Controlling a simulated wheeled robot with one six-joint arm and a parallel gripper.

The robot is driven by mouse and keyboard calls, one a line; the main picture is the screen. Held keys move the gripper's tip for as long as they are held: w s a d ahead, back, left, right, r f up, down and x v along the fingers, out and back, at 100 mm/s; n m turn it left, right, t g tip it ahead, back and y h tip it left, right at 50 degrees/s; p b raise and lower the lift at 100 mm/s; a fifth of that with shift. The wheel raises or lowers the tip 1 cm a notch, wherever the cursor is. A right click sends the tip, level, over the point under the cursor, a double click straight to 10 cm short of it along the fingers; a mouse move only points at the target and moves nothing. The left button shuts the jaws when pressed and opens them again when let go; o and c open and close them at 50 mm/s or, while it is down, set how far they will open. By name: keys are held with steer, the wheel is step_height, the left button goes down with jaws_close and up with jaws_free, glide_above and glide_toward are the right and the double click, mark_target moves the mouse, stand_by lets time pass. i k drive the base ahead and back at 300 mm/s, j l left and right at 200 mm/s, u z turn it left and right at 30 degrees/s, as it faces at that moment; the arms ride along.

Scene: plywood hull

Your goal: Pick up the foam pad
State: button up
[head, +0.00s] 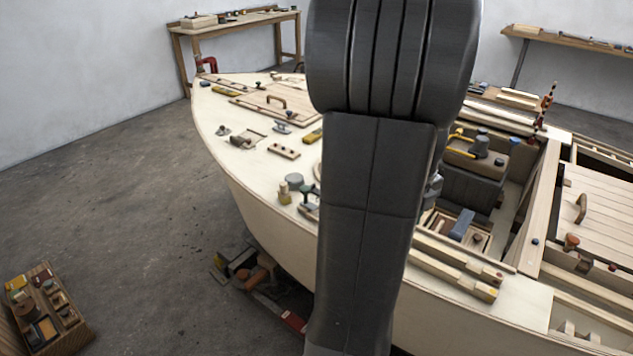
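I cannot tell for certain which thing is the foam pad. A blue-grey block (461,224) lies tilted in a small wooden tray in the hull's open well. Flat yellow pieces lie on the foredeck, one yellow piece (226,92) near the bow and another yellow piece (313,135) beside my arm. My dark arm fills the middle of the head view and hides part of the deck and well. I cannot make out my gripper or its fingers.
The pale plywood hull (262,184) spans the middle and right, its deck holding many small parts. A wooden crate (66,335) of items stands at lower left. Timber and tools (262,275) lie beside the hull. A workbench (232,24) is behind.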

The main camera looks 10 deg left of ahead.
mark_target(284, 196)
steer(key=i+j+z, duration=0.1)
steer(key=j, duration=0.25)
steer(key=i+j, duration=0.2)
steer(key=j, duration=0.2)
steer(key=i+j+z, duration=0.15)
steer(key=j, duration=0.25)
steer(key=i+j, duration=0.1)
steer(key=j, duration=0.3)
steer(key=i+j+z, duration=0.15)
steer(key=j, duration=0.25)
steer(key=i+j+z, duration=0.1)
steer(key=j, duration=0.3)
